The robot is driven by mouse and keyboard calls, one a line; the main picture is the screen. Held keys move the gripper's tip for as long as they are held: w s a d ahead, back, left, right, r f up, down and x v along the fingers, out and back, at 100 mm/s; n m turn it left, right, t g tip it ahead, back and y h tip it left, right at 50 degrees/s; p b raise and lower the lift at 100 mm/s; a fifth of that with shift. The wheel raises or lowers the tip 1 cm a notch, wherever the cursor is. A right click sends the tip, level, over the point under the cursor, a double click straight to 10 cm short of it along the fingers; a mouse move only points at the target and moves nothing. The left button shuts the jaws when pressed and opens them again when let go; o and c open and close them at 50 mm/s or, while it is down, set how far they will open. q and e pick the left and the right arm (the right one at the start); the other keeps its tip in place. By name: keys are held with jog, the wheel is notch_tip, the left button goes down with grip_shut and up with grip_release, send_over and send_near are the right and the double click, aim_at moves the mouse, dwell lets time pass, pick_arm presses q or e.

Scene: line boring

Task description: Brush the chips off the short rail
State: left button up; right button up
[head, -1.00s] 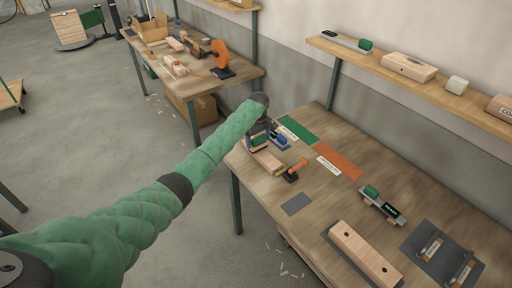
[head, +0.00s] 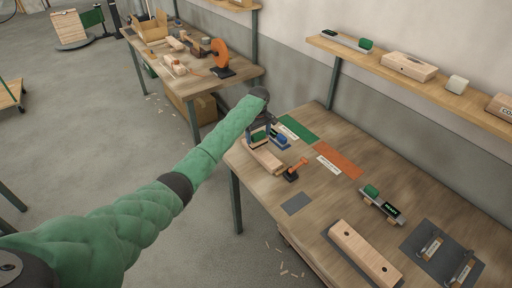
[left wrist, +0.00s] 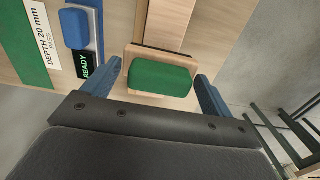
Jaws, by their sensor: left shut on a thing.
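My left gripper (head: 260,135) is at the far left end of the near bench, over a short wooden rail (head: 268,161). It is shut on a brush with a green grip (left wrist: 161,78) and a wooden base, seen between the two blue fingers in the left wrist view. The brush is at the rail's far end; I cannot tell if it touches the wood. The rail (left wrist: 167,18) runs away behind the brush in that view. Chips on the rail are too small to make out. My right gripper is not in view.
A blue gauge (head: 280,142) with a READY display stands close beside the rail. An orange-handled tool (head: 294,171) lies at its near end. A long wooden block (head: 362,253), a green-topped gauge (head: 381,204) and a grey mat (head: 297,204) lie nearer. A shelf (head: 415,85) runs along the wall.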

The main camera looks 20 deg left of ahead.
pick_arm(q)
jog(key=shift+r, duration=3)
